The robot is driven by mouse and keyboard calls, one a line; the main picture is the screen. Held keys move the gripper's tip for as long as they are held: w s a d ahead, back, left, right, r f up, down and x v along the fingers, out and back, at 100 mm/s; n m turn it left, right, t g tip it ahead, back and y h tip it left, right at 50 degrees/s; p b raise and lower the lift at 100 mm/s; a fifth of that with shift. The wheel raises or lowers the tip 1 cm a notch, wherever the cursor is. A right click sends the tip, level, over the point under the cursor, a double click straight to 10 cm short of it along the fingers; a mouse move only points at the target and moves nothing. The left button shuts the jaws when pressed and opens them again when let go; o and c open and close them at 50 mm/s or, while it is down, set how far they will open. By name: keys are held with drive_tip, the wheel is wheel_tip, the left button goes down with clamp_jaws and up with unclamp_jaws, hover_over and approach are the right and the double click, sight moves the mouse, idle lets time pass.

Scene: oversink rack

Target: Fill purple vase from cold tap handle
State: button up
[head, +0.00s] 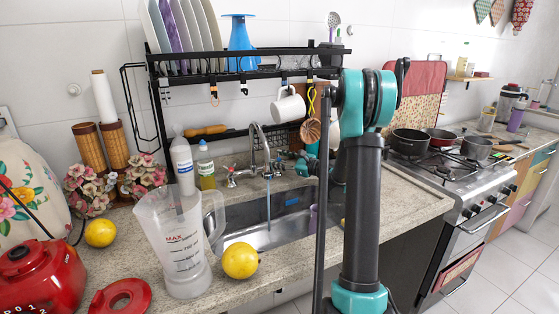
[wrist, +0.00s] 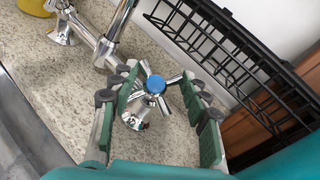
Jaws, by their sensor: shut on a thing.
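The cold tap handle (wrist: 155,84), a chrome cross with a blue cap, is in the middle of the wrist view. My gripper (wrist: 152,88) has its green-padded fingers on either side of it, closed against its arms. In the head view my gripper (head: 305,163) is at the right of the tap (head: 264,150), partly behind my arm. A thin bluish stream (head: 268,205) runs from the spout into the sink (head: 262,237). A purple thing (head: 313,216), possibly the vase, shows at the sink's right side, mostly hidden by my arm.
A clear measuring jug (head: 178,245) and a lemon (head: 240,261) stand at the sink's front left. Bottles (head: 183,165) stand behind it. A black dish rack (head: 230,62) hangs above, with a mug (head: 288,105). The stove (head: 455,160) is right; the counter between is clear.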

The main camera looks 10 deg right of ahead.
drive_tip(key=shift+d+n, duration=0.1)
drive_tip(key=shift+n, duration=0.2)
drive_tip(key=o, duration=1.1)
drive_tip(key=shift+o, duration=0.2)
drive_tip(key=v, duration=1.2)
drive_tip(key=shift+w+d, duration=0.1)
